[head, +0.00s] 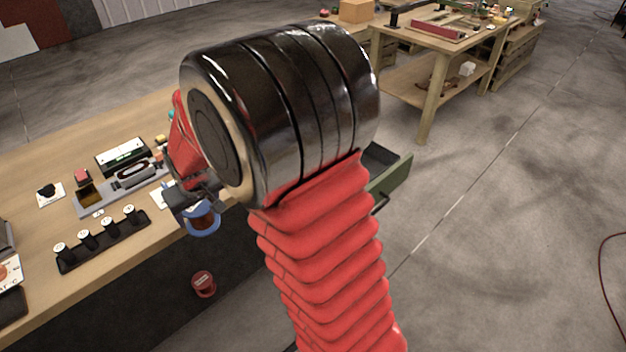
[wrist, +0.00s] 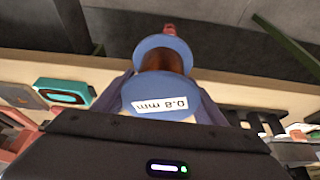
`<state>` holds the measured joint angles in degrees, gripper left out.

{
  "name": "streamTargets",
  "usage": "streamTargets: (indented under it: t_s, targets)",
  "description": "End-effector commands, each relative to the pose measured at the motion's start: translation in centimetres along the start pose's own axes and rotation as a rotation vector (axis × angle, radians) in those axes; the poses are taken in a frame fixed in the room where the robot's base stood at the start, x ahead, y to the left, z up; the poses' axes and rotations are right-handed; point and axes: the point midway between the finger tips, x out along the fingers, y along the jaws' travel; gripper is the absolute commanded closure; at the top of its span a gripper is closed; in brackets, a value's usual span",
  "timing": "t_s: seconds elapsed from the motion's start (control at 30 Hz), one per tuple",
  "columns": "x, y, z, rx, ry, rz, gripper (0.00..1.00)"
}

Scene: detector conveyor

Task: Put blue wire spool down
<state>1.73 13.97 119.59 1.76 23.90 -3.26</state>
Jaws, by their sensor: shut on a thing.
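The blue wire spool (head: 203,229) hangs in my gripper (head: 192,198) just off the front edge of the wooden workbench (head: 140,258). In the head view I see its blue lower flange and the reddish-brown wire above it. The wrist view shows the spool (wrist: 163,92) between the jaws, with blue flanges, copper-brown wire and a label reading 0.8 mm. My gripper is shut on it. My own arm covers part of the bench behind it.
A red spool (head: 204,284) is below the bench edge. On the bench are a black rack of several knobs (head: 103,240) and a grey device (head: 120,183). A green open drawer (head: 394,180) juts out at right. Another wooden table (head: 430,50) stands behind.

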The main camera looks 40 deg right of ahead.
Motion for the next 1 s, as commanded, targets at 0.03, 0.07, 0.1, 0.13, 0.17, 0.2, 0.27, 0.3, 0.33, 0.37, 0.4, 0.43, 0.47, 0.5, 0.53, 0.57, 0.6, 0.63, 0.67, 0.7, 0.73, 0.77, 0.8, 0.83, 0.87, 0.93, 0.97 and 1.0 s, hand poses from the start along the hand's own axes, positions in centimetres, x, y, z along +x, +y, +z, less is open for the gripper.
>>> streamTargets:
  t_s: [0.03,0.07,0.1,0.13,0.17,0.2,0.27,0.3,0.33,0.37,0.4,0.43,0.47,0.5,0.53,0.57,0.6,0.63,0.67,0.7,0.73,0.77,0.8,0.83,0.87,0.93,0.97,1.0]
  targets:
    - [0.0,0.6,-0.3,0.008,0.002,0.003,0.76]
    - [0.0,1.0,-0.4,0.012,0.002,0.005,0.76]
    - [0.1,1.6,-0.6,0.018,0.002,0.009,0.76]
    - [0.1,2.2,-0.8,0.025,0.002,0.012,0.76]
    - [0.1,2.9,-1.0,0.033,0.002,0.015,0.76]
    - [0.2,3.9,-1.3,0.044,0.002,0.02,0.76]
    - [0.3,5.7,-1.7,0.061,0.0,0.028,0.76]
    - [0.3,7.0,-2.0,0.074,-0.001,0.034,0.76]
    - [0.3,8.1,-2.2,0.084,-0.001,0.039,0.76]
    - [0.4,9.1,-2.4,0.094,-0.001,0.044,0.76]
    - [0.4,10.6,-2.6,0.109,-0.002,0.049,0.76]
    - [0.4,11.7,-2.8,0.119,-0.003,0.054,0.76]
    - [0.4,12.7,-3.0,0.129,-0.003,0.058,0.76]
    - [0.4,14.2,-3.1,0.141,-0.003,0.064,0.76]
    - [0.3,15.3,-3.2,0.151,-0.003,0.068,0.76]
    - [0.3,16.4,-3.2,0.161,-0.004,0.072,0.76]
    - [0.2,17.9,-3.3,0.174,-0.004,0.077,0.76]
    - [0.2,19.0,-3.3,0.185,-0.004,0.081,0.76]
    - [0.2,20.1,-3.3,0.194,-0.004,0.085,0.76]
    - [0.1,21.6,-3.2,0.206,-0.004,0.091,0.76]
    - [0.0,22.7,-3.2,0.216,-0.005,0.094,0.76]
    - [-0.1,23.9,-3.1,0.225,-0.004,0.098,0.76]
    - [-0.2,25.4,-3.0,0.239,-0.005,0.103,0.76]
    - [-0.3,26.5,-2.9,0.248,-0.004,0.107,0.76]
    - [-0.5,27.7,-2.7,0.258,-0.003,0.111,0.76]
    - [-0.7,30.3,-2.3,0.279,-0.003,0.119,0.76]
    - [-0.9,31.4,-2.0,0.288,-0.003,0.122,0.76]
    - [-1.1,32.8,-1.8,0.3,-0.001,0.127,0.76]
